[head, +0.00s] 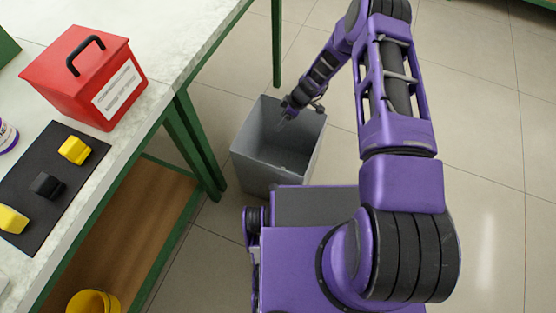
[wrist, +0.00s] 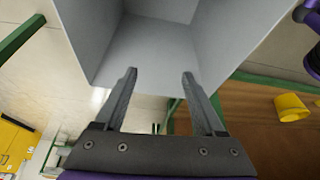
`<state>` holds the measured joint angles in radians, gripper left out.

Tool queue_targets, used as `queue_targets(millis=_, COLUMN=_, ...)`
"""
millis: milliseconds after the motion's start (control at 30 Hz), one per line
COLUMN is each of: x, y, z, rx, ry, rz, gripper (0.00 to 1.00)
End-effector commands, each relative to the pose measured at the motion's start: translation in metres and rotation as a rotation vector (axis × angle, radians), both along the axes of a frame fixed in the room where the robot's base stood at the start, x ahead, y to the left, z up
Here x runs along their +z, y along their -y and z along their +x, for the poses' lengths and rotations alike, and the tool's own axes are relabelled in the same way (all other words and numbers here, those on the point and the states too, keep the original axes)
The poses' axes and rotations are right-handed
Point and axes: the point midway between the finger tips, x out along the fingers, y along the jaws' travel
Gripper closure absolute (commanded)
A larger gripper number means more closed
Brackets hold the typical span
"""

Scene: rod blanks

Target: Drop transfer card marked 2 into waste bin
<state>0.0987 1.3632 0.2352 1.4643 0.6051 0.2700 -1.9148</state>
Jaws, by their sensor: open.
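The grey waste bin (head: 262,176) stands on the floor to the right of the workbench. It also fills the upper part of the wrist view (wrist: 140,60), where no card shows on the part of its inside that I see. My gripper (head: 288,118) is over the mouth of the bin, pointing into it. In the wrist view my gripper (wrist: 160,75) has its two fingers apart with nothing between them. No transfer card marked 2 is visible in either view. Part of the bin's floor is hidden from the head view.
The workbench (head: 195,50) carries a red box (head: 75,85) with a black handle and a dark mat (head: 38,228) with yellow and black pieces. A yellow bucket (head: 92,302) sits on the lower shelf. Green bench legs (head: 200,150) stand close left of the bin. Floor at right is clear.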

Motion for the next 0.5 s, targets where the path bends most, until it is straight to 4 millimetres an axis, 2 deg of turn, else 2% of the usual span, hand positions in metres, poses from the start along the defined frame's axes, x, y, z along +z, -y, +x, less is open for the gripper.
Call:
queue_targets(millis=167, x=0.029, y=0.011, z=-0.002, rx=-0.001, ry=0.003, rz=0.000, gripper=0.28)
queue_targets(millis=500, x=0.106, y=0.042, z=-0.011, rx=-0.002, ry=0.003, rz=0.000, gripper=0.28)
